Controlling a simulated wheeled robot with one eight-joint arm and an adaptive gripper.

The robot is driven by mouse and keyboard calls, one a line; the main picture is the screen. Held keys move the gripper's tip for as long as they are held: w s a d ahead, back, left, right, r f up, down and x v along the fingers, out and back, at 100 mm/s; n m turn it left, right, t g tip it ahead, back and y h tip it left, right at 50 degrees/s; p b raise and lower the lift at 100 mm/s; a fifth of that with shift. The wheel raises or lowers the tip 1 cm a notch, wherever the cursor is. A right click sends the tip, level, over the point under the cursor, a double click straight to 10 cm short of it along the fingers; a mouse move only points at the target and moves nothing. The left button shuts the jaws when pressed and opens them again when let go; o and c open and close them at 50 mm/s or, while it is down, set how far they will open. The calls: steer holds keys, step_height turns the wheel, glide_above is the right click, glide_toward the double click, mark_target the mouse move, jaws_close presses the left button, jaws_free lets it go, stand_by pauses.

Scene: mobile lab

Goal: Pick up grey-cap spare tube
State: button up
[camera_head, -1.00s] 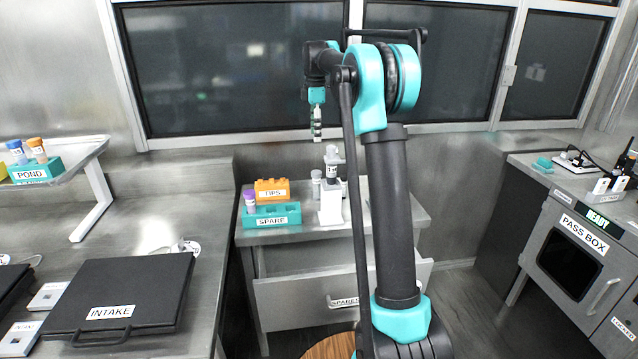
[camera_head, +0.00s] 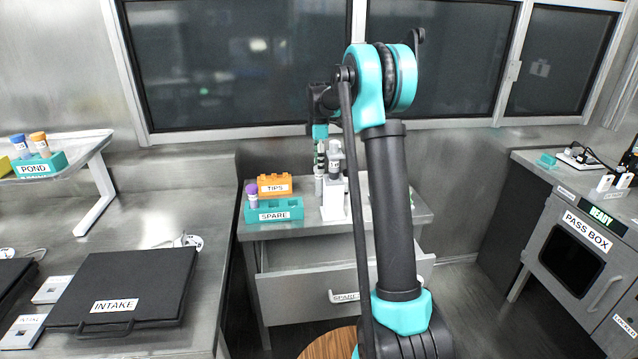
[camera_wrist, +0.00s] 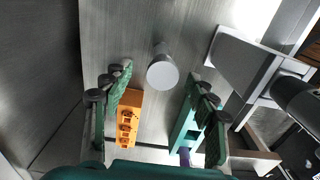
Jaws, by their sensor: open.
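The grey-cap spare tube (camera_wrist: 162,72) stands upright on the steel cabinet top, its round grey cap seen from above in the wrist view. It lies between the lines of my open fingers, near the level of their tips in the picture. My gripper (camera_wrist: 158,85) is open and empty, with one green-padded finger on each side. In the head view, my gripper (camera_head: 320,168) points down, just above the tube (camera_head: 318,188) and partly in front of it. Whether the fingers reach below the cap cannot be told.
A white stand holding a dark-banded device (camera_head: 334,200) is close right of the tube. An orange TIPS rack (camera_head: 274,186) and a teal SPARE rack (camera_head: 274,210) with a purple-capped tube (camera_head: 252,194) are left. The SPARES drawer (camera_head: 340,275) below stands open.

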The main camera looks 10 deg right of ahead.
mark_target(319, 181)
steer(key=shift+s+f, duration=0.2)
steer(key=shift+f, duration=1.6)
steer(key=c, duration=1.2)
steer(key=shift+r, duration=0.1)
